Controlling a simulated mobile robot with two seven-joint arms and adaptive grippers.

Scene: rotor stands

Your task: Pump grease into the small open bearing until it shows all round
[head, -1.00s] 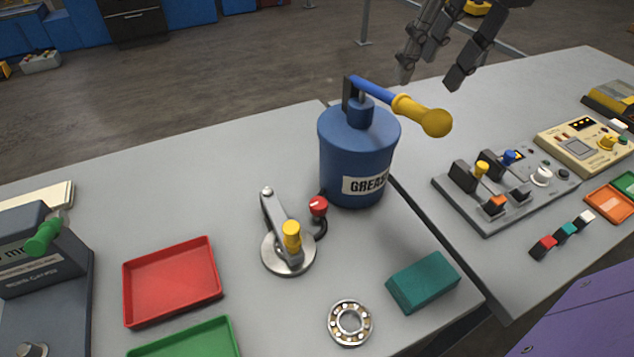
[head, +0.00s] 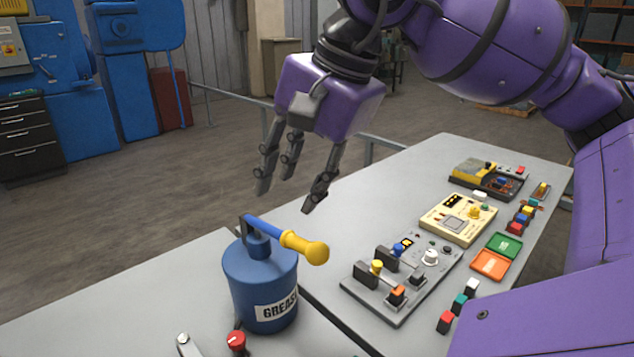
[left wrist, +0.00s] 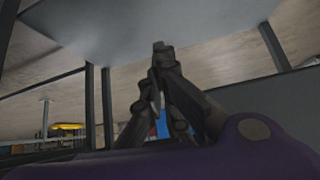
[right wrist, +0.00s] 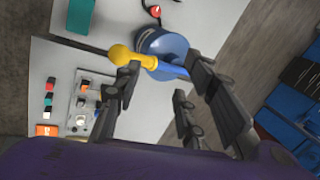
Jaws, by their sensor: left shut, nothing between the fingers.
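The blue grease pump (head: 262,285), lettered "GREASE", stands on the grey bench. Its blue lever ends in a yellow knob (head: 316,252) pointing right. My right gripper (head: 290,195) is open and empty, fingers pointing down, above and behind the pump lever. In the right wrist view the yellow knob (right wrist: 122,55) and lever show beyond the spread fingers. My left gripper (left wrist: 158,50) is shut and empty in the left wrist view, with a grey surface above it. The small open bearing is outside every current view. The red knob (head: 236,341) beside the pump shows at the lower edge.
A grey switch panel (head: 385,312) and a cream meter (head: 432,228) lie on the right-hand bench (head: 330,270). Coloured blocks and green and orange trays (head: 490,265) are beside them. A teal block (right wrist: 81,15) shows in the right wrist view. Air around the lever is clear.

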